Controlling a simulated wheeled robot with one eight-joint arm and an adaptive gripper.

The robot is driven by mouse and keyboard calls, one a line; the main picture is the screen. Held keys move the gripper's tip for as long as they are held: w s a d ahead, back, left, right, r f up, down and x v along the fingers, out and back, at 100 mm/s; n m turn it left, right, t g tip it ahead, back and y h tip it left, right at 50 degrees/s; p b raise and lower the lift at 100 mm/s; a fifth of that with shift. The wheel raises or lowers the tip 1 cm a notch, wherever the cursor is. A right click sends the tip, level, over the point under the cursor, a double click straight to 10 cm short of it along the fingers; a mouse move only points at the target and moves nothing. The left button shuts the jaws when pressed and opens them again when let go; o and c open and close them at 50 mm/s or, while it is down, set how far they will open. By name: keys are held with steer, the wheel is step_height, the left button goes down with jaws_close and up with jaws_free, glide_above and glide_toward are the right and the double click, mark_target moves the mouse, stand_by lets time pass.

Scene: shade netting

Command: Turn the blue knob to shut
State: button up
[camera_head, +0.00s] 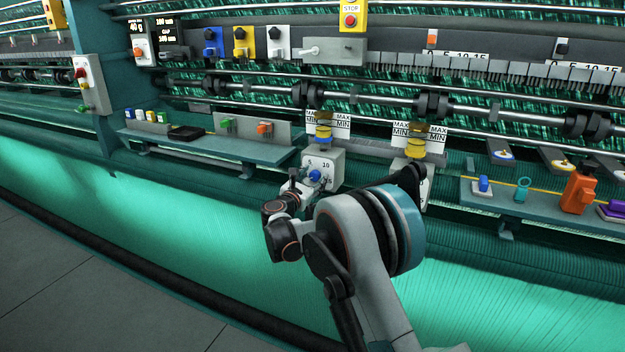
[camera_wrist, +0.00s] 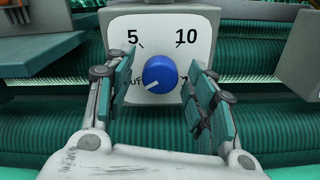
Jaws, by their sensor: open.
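The blue knob (camera_wrist: 160,74) sits on a white dial plate (camera_wrist: 117,24) with the numbers 5 and 10 above it. Its white pointer mark slants to the lower left, towards partly hidden lettering. In the head view the blue knob (camera_head: 315,175) is on a pale box below a yellow-capped glass. My gripper (camera_wrist: 161,84) is open, one finger to the left and one to the right of the knob, with a visible gap on both sides. In the head view my gripper (camera_head: 299,187) is just left of the knob, partly hidden by my arm.
A shelf (camera_head: 210,146) with green and orange switches is to the left. A second yellow-capped glass (camera_head: 415,148) is to the right. A right-hand shelf (camera_head: 540,215) holds an orange device (camera_head: 579,193). Green netting spreads below.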

steer(key=v, duration=1.2)
